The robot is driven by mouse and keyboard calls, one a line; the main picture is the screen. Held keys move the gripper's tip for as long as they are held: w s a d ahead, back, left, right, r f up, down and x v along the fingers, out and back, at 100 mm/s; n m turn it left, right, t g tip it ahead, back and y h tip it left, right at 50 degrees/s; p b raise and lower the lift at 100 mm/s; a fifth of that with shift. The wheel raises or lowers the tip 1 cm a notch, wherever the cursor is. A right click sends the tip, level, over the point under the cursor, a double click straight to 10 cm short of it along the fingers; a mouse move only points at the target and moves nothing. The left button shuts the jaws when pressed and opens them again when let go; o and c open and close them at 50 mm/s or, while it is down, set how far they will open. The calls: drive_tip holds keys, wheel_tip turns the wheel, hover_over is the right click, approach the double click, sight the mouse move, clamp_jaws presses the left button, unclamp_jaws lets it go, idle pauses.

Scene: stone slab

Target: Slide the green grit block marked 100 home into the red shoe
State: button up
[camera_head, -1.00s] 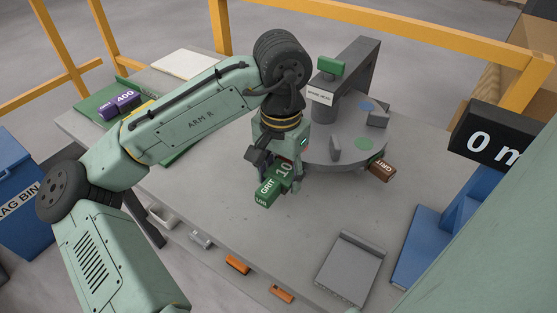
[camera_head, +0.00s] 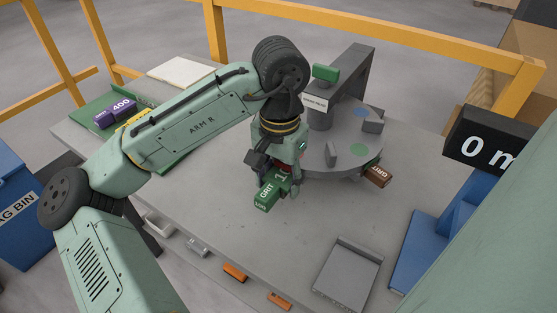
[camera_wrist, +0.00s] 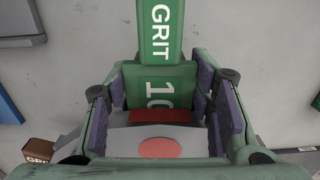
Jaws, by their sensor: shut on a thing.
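The green grit block marked 100 (camera_head: 266,196) is between the fingers of my gripper (camera_head: 280,184), above the slab beside the grey round turntable (camera_head: 318,158). In the wrist view, the gripper (camera_wrist: 162,97) has its purple-padded fingers on either side of the block (camera_wrist: 160,45); its GRIT end points away from the turntable. The red shoe (camera_wrist: 160,117) shows as a red strip at the block's inner end, by the turntable edge with a red dot (camera_wrist: 160,147). I cannot tell how far the block sits in the shoe. In the head view the gripper mostly hides the shoe.
A brown grit block (camera_head: 378,176) sits at the turntable's right edge. A grey column and beam (camera_head: 350,80) stand behind. A purple 400 block (camera_head: 115,114) is on the green tray at left. A grey tray (camera_head: 347,272) lies front right. The slab's front middle is clear.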

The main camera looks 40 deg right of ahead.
sight(268, 191)
drive_tip(key=shift+s+a+r, duration=0.1)
drive_tip(key=shift+s+a, duration=0.1)
drive_tip(key=shift+a, duration=0.45)
drive_tip(key=shift+s+a+r, duration=0.1)
drive_tip(key=shift+s+a, duration=0.15)
drive_tip(key=shift+a, duration=0.35)
drive_tip(key=shift+s+a, duration=0.2)
drive_tip(key=shift+a, duration=0.45)
drive_tip(key=shift+f, duration=0.2)
idle(0.3)
drive_tip(key=shift+w+d, duration=0.25)
drive_tip(key=shift+d, duration=0.4)
drive_tip(key=shift+w+d, duration=0.2)
drive_tip(key=shift+d, duration=0.5)
drive_tip(key=shift+w+d, duration=0.25)
drive_tip(key=shift+d, duration=0.4)
idle(1.3)
drive_tip(key=shift+a, duration=0.15)
drive_tip(key=shift+s+a+r, duration=0.1)
drive_tip(key=shift+s+a, duration=0.15)
drive_tip(key=shift+a, duration=0.35)
drive_tip(key=shift+s+a+r, duration=0.1)
drive_tip(key=shift+s+a, duration=0.1)
drive_tip(key=shift+a, duration=0.45)
drive_tip(key=shift+s+a, duration=0.25)
drive_tip(key=shift+a, duration=0.35)
